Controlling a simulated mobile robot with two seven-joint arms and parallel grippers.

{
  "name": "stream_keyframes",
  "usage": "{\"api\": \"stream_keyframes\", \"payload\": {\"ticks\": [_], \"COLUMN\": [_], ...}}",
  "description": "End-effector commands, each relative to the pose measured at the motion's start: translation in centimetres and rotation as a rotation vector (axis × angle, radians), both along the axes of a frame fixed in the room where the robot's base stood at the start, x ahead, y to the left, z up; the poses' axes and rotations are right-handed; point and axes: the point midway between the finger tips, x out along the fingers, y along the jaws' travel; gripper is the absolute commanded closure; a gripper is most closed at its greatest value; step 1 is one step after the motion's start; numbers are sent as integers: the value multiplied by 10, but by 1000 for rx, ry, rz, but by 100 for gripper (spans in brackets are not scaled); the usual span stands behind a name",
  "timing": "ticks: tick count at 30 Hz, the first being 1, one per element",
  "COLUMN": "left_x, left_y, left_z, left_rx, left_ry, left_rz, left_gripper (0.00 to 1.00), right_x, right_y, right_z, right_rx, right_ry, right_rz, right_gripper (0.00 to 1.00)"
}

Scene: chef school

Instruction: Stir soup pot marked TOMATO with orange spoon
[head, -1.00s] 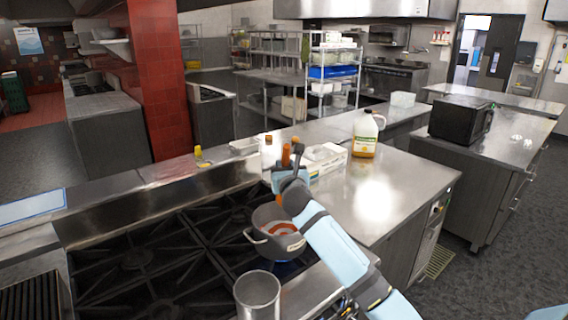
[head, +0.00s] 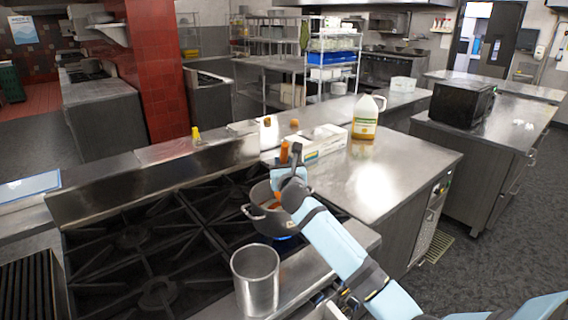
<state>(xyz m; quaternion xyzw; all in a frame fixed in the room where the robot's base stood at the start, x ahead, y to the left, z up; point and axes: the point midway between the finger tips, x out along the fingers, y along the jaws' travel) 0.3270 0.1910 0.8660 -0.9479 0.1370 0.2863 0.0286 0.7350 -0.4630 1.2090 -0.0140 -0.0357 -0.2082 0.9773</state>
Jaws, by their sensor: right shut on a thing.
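The grey soup pot (head: 258,218) stands on the right part of the black stove, with orange-red soup inside. No TOMATO label can be read on it. My right gripper (head: 280,182) is over the pot and shut on the orange spoon (head: 283,153). The spoon is nearly upright, its handle sticking up above the gripper. Its lower part reaches down into the pot, and the gripper and arm partly hide the pot's right side. My left gripper is out of view.
A metal cylinder (head: 256,280) stands in front of the pot. A white box (head: 318,146) and a jug (head: 366,117) with yellow-orange contents stand on the steel counter behind and right. The stove's left burners (head: 135,240) are clear.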

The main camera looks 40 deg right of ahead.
Motion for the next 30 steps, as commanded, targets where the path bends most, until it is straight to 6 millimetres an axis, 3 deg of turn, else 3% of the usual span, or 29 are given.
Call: {"api": "stream_keyframes", "payload": {"ticks": [13,30], "left_x": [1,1], "left_y": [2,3], "left_z": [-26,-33], "left_rx": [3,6], "left_ry": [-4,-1], "left_rz": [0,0], "left_gripper": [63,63], "right_x": [15,19], "right_y": [-7,-9], "right_z": [-41,-49], "right_rx": [1,1], "right_ry": [0,0], "right_rz": [0,1], "right_gripper": [99,99]}}
